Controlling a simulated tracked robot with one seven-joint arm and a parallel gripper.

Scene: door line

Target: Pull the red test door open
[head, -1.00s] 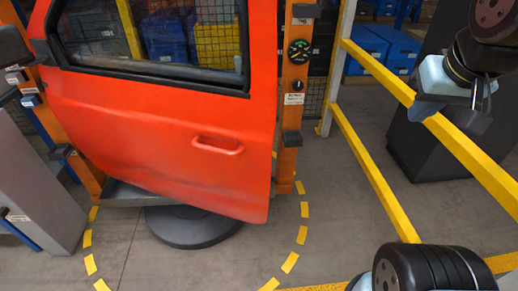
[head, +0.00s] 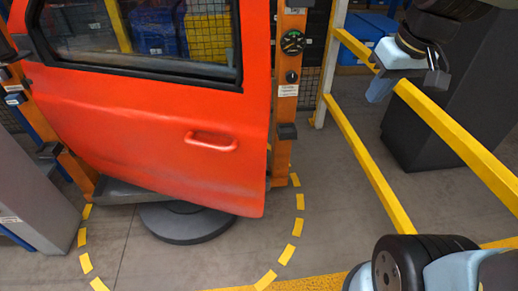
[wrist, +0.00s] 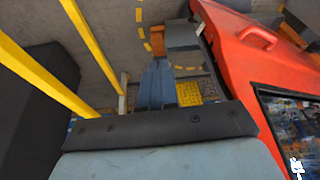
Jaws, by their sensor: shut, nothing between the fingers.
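The red test door (head: 150,130) hangs in an orange frame, with its window at the top and its pull handle (head: 212,140) on the right half. I cannot tell whether it is fully closed or slightly ajar.
A yellow guard rail (head: 370,165) runs along the right, below my gripper in the picture. A dark cabinet (head: 440,120) stands behind it. A grey cabinet (head: 30,185) is at the left. Yellow dashes mark the floor around the door's round base (head: 185,225). Floor in front is clear.

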